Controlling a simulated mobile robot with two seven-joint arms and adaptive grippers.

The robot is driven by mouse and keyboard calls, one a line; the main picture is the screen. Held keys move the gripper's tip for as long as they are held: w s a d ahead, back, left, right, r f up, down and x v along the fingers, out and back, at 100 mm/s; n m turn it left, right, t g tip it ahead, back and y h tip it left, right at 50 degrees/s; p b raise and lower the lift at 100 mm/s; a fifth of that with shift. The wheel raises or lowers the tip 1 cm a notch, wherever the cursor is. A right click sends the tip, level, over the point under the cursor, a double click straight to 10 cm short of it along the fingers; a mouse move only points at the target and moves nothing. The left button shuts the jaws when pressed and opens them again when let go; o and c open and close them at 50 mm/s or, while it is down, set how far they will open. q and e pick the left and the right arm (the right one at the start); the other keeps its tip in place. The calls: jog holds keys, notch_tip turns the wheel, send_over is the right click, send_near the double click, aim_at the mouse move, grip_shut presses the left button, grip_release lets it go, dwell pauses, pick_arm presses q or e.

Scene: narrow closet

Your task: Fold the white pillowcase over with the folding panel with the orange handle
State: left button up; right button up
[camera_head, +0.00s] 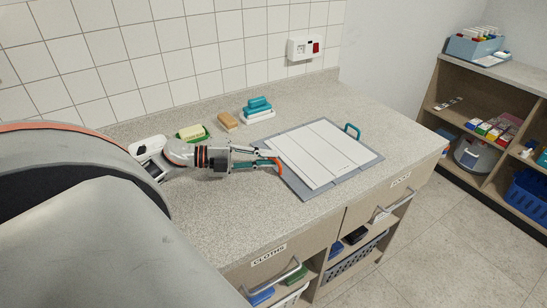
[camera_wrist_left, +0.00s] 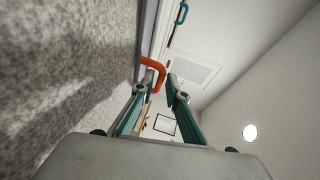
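The white pillowcase (camera_head: 322,152) lies flat on a grey folding board (camera_head: 372,160) on the counter, with straight lines across it. The folding panel's orange handle (camera_head: 279,167) stands at the board's left edge; it also shows in the left wrist view as an orange loop (camera_wrist_left: 153,68). My left gripper (camera_head: 272,160) is right at this handle, low over the counter. In the left wrist view its fingertips (camera_wrist_left: 156,86) are apart, with the handle's end between or just beyond them; contact cannot be made out. My right gripper is out of view.
A teal handle (camera_head: 352,130) stands at the board's far right edge. Behind my left gripper are a green dish with a yellow block (camera_head: 192,131), a tan block (camera_head: 228,121) and a teal-and-white stack (camera_head: 258,110). The counter (camera_head: 235,220) in front is clear. Shelves (camera_head: 490,115) stand at right.

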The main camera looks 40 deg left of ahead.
pick_arm(q)
jog(key=shift+x, duration=1)
grip_shut()
jog(key=shift+a, duration=0.1)
